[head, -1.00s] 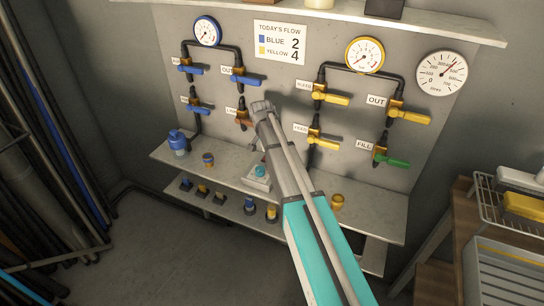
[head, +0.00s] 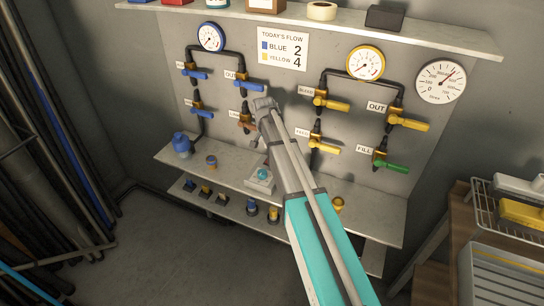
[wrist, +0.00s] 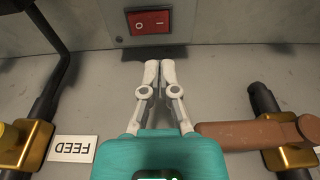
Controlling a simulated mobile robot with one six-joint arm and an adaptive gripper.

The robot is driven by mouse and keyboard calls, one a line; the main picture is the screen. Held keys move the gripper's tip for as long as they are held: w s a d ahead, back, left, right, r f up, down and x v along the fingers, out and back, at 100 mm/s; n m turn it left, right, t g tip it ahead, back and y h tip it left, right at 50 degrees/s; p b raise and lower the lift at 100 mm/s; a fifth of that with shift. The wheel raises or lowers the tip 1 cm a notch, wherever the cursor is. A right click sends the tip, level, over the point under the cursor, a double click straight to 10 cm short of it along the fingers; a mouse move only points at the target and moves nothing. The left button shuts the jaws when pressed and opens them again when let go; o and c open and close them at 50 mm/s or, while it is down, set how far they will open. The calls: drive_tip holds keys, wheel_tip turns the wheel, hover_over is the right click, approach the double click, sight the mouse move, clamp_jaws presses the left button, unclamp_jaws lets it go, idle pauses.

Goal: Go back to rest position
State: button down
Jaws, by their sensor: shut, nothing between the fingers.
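My gripper (wrist: 160,72) is shut and empty in the wrist view, its two pale fingertips together in front of the grey panel. Just beyond the fingertips is a red rocker switch (wrist: 149,22) on a grey box. A brown handle (wrist: 255,132) on a brass valve lies to the right of the fingers, apart from them. In the head view my arm reaches up to the panel (head: 235,100), and its end covers part of the panel between the blue and yellow valve groups.
Blue-handled valves (head: 195,72) are on the left and yellow-handled valves (head: 408,122) on the right, with a green handle (head: 392,166) below. A lower shelf (head: 375,215) holds small fittings. A wooden stand with a rack (head: 510,205) is at right.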

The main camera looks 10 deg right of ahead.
drive_tip(key=s+r+n+p, duration=0.1)
drive_tip(key=s+n, duration=0.2)
drive_tip(key=s, duration=1.1)
drive_tip(key=s+d+r+n+g+y+p, duration=0.1)
drive_tip(key=s+n, duration=0.3)
drive_tip(key=s, duration=1.1)
drive_tip(key=shift+r+p, duration=0.7)
drive_tip(key=shift+p, duration=0.1)
